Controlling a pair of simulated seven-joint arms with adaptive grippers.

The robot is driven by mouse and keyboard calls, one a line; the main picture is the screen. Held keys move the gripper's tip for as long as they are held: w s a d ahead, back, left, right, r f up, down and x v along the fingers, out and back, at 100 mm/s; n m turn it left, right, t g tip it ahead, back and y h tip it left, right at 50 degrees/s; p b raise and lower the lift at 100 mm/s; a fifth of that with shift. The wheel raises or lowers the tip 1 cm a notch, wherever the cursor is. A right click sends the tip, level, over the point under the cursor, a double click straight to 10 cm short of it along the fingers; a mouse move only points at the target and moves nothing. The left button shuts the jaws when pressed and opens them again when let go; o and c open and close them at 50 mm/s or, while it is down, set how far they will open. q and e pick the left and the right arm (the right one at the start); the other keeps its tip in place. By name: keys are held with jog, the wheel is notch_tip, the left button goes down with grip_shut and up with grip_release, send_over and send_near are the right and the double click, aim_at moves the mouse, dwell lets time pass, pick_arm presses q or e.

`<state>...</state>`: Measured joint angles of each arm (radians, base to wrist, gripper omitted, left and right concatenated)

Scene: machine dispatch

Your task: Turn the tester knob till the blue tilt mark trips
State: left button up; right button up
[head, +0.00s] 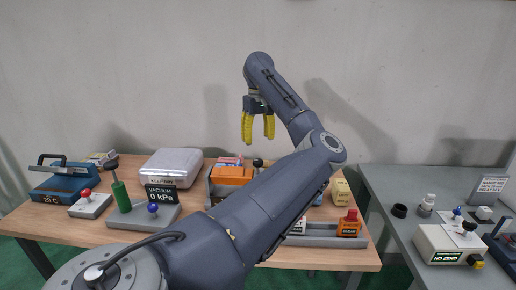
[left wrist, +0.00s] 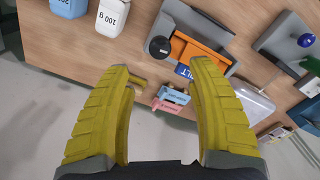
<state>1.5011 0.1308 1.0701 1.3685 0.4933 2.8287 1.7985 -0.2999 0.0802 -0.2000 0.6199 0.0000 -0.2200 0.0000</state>
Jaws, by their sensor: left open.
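The tester shows in the left wrist view as a grey frame with an orange block (left wrist: 198,55). A round black knob (left wrist: 159,47) sits at one end, and a blue label (left wrist: 184,71) reading partly "LT" is at its edge. In the head view the orange block (head: 232,174) stands mid-table, with the dark knob (head: 257,163) partly behind my arm. I cannot tell the state of the tilt mark. My left gripper (head: 258,138) is open and empty, high above the table behind the tester. Its yellow fingers (left wrist: 160,85) show apart in the left wrist view.
Pink and blue labelled pieces (left wrist: 170,98) lie beside the tester. A silver vacuum case (head: 170,165), a green-handled lever (head: 120,195) and a blue press (head: 62,180) stand left. A grey table (head: 385,180) holds a white box (head: 440,242).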

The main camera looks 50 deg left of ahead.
pick_arm(q)
jog(key=shift+r, duration=1)
